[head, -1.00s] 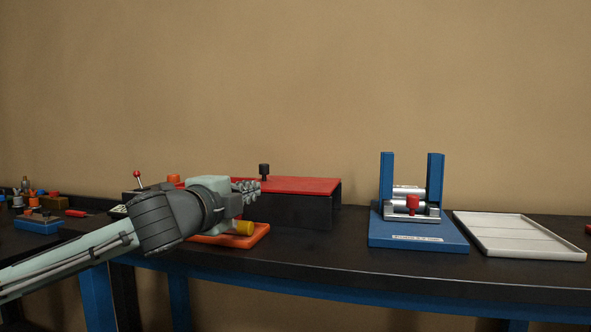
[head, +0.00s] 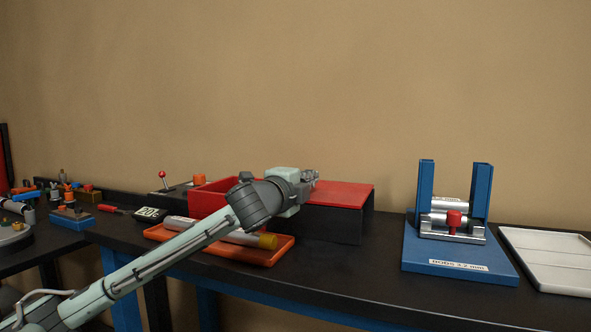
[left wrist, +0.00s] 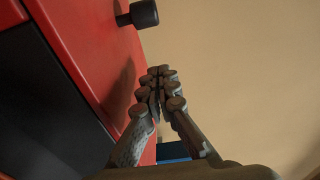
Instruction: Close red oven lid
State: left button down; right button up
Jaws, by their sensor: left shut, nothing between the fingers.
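The red oven lid (head: 348,194) lies flat over a dark box front (head: 335,226) in the head view. To its left is a red-walled open section (head: 208,196) of the oven. My left gripper (head: 313,177) is over the lid, with its fingers shut and empty. In the left wrist view the shut fingers (left wrist: 158,92) show beside the red lid (left wrist: 92,45), and a black knob (left wrist: 140,14) sticks out from the lid, apart from the fingertips. The knob is hidden in the head view. My right gripper is not in view.
An orange tray (head: 275,252) with a cylinder stands in front of the oven. A blue rod stand (head: 425,255) and a white tray (head: 540,240) are to the right.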

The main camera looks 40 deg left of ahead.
pick_arm(q)
jog(key=shift+w+a, duration=0.1)
jog(key=shift+a, duration=1.95)
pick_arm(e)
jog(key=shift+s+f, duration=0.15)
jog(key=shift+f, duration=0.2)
